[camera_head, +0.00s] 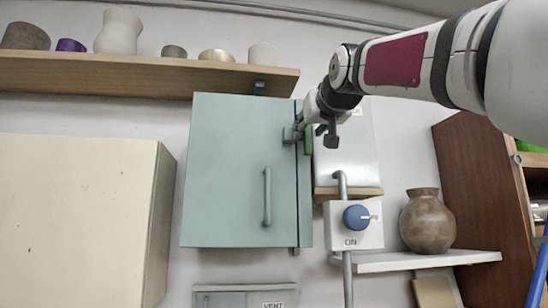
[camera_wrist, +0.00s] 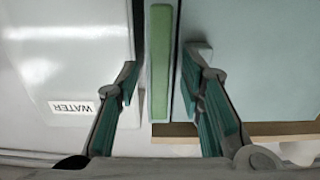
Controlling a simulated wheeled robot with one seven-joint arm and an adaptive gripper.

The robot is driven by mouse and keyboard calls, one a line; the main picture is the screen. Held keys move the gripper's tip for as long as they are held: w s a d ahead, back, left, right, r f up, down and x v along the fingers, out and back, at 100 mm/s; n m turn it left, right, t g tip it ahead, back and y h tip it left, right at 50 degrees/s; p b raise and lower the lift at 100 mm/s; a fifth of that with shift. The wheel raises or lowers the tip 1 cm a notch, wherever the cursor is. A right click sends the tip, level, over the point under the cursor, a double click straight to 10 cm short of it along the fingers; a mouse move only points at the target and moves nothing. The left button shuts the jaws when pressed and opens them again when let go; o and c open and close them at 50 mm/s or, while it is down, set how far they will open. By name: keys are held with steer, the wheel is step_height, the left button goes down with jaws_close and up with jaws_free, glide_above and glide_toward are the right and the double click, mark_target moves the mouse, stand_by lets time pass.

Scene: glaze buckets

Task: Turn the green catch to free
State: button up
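The green catch (camera_head: 308,140) is a narrow upright bar at the right edge of the closed teal cabinet (camera_head: 226,150), near its upper part. In the wrist view the catch (camera_wrist: 160,65) runs straight up and down the picture between my fingers. My gripper (camera_head: 311,134) is in front of the catch; it also shows in the wrist view (camera_wrist: 160,72). It is open, one finger on each side of the catch, with a small gap visible on both sides. My gripper hides part of the catch in the head view.
A pale panel (camera_head: 345,158) sits right of the cabinet; its WATER label (camera_wrist: 74,107) shows in the wrist view. Below are a blue knob (camera_head: 356,216) marked ON and a brown vase (camera_head: 427,221). A wooden shelf (camera_head: 140,76) with pots runs above; a cream cabinet (camera_head: 75,220) stands left.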

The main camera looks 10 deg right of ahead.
steer(key=s, duration=1.2)
step_height(320, 180, down, 16)
steer(key=g+b, duration=0.1)
steer(key=g, duration=0.3)
steer(key=s+f+g+b, duration=0.1)
steer(key=s+f, duration=0.3)
steer(key=f, duration=0.9)
steer(key=s+f+g+b, duration=0.1)
steer(key=s+f+g, duration=0.3)
steer(key=f, duration=1)
steer(key=s+f+g+b, duration=0.1)
steer(key=s+f+g, duration=0.2)
steer(key=f, duration=1.1)
steer(key=s, duration=0.3)
steer(key=shift+s+d, duration=0.2)
steer(key=shift+s, duration=0.05)
steer(key=shift+c, duration=0.2)
